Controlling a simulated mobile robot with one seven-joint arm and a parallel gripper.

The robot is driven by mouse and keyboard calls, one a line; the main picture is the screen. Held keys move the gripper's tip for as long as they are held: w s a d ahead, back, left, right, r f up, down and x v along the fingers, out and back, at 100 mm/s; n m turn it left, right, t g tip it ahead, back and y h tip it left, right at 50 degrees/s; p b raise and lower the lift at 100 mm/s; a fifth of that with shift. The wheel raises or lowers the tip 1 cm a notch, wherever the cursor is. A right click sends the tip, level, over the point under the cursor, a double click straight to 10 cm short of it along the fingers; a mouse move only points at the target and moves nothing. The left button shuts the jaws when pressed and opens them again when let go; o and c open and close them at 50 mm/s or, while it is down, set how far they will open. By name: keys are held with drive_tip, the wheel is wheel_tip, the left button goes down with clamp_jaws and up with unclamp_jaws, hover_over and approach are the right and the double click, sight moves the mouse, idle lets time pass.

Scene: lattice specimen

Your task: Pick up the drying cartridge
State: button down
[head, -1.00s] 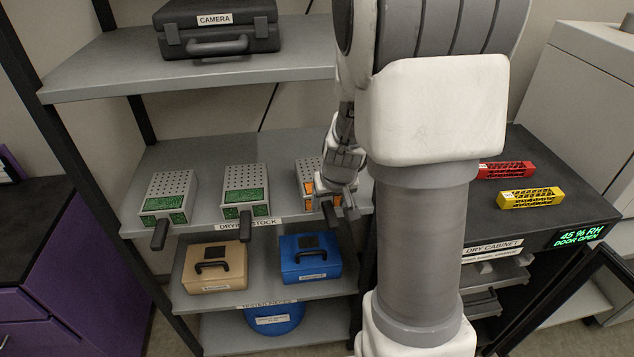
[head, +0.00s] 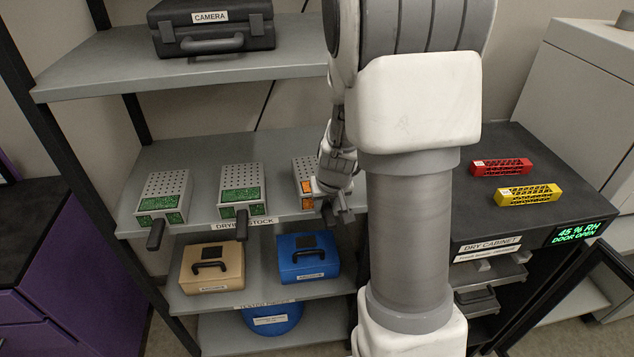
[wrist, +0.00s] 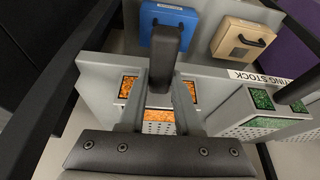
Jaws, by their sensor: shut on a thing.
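The drying cartridge with orange windows (head: 303,172) is a pale grey perforated box at the right of the middle shelf, partly hidden by my arm in the head view. In the wrist view its orange-filled body (wrist: 158,116) lies between and beyond my fingers, with its dark handle (wrist: 166,50) pointing up the picture. My gripper (head: 334,208) is at the shelf's front edge, at the handle end. In the wrist view my gripper (wrist: 160,85) is shut on this cartridge at its handle. I cannot tell whether the cartridge is clear of the shelf.
Two green-windowed cartridges (head: 243,190) (head: 164,195) stand to the left on the same shelf (head: 205,150). A tan case (head: 212,270) and a blue case (head: 308,262) sit below. The dry cabinet (head: 500,225) is at right, carrying red (head: 502,167) and yellow (head: 530,195) lattice blocks.

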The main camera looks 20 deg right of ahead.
drive_tip(key=shift+r, duration=0.15)
wheel_tip(320, 180, up, 10)
drive_tip(key=p, duration=0.2)
idle(0.4)
drive_tip(key=c, duration=1.2)
unclamp_jaws()
drive_tip(key=shift+c, duration=0.2)
clamp_jaws()
